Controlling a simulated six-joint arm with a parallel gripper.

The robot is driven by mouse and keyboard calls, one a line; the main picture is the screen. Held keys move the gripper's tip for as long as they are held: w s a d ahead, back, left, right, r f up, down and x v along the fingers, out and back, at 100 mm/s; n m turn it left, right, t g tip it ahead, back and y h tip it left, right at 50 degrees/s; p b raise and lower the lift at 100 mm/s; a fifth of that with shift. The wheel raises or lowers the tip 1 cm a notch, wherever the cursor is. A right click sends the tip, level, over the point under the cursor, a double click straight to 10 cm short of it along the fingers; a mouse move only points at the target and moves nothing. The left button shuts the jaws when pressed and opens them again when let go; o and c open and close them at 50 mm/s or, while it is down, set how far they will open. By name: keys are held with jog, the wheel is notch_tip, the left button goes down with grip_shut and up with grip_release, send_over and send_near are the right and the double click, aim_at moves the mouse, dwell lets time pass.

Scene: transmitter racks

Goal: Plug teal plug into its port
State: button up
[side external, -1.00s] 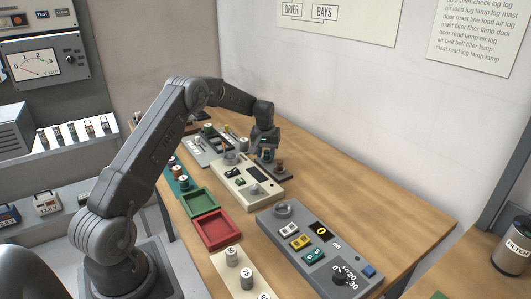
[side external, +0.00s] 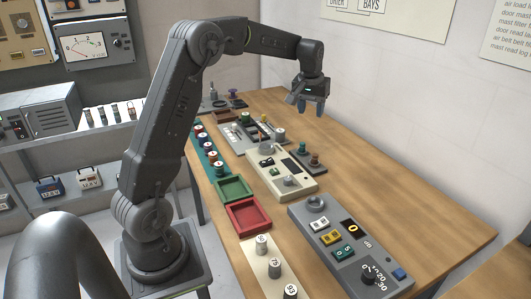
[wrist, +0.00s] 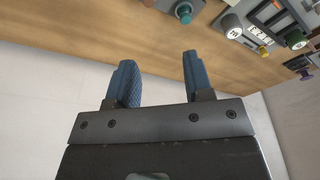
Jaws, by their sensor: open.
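The teal plug (side external: 302,147) stands on a small dark grey block (side external: 320,172) at the right side of the beige panel. It appears upright, but its lower end and its port are too small or hidden to judge. It also shows at the top edge of the wrist view (wrist: 184,12). A brownish plug (side external: 314,157) stands beside it on the same block. My gripper (side external: 311,107) is open and empty, raised above the table behind the plugs. Its two blue fingers are apart with nothing between them in the wrist view (wrist: 158,65).
The beige panel (side external: 270,158) lies left of the dark block. A green tray (side external: 235,188) and a red tray (side external: 247,215) are nearer, and a grey panel (side external: 340,235) with knobs and switches is at the front right.

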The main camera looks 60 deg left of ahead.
jog(key=s+d+r+m+t, duration=0.1)
jog(key=s+d+r+m, duration=0.1)
jog(key=s+d+r, duration=0.4)
jog(key=s+d+r+m+t, duration=0.1)
jog(key=s+d+r+m, duration=0.1)
jog(key=s+d, duration=0.8)
jog(key=s+d+f+m, duration=0.1)
jog(key=s+d+f, duration=0.1)
jog(key=s+d, duration=0.2)
jog(key=s+d+f+m+t+h, duration=0.1)
jog(key=s+d+f+m, duration=0.1)
jog(key=s, duration=0.6)
jog(key=shift+s+d+f+m+t, duration=0.35)
jog(key=shift+d+f, duration=0.1)
jog(key=shift+d, duration=0.5)
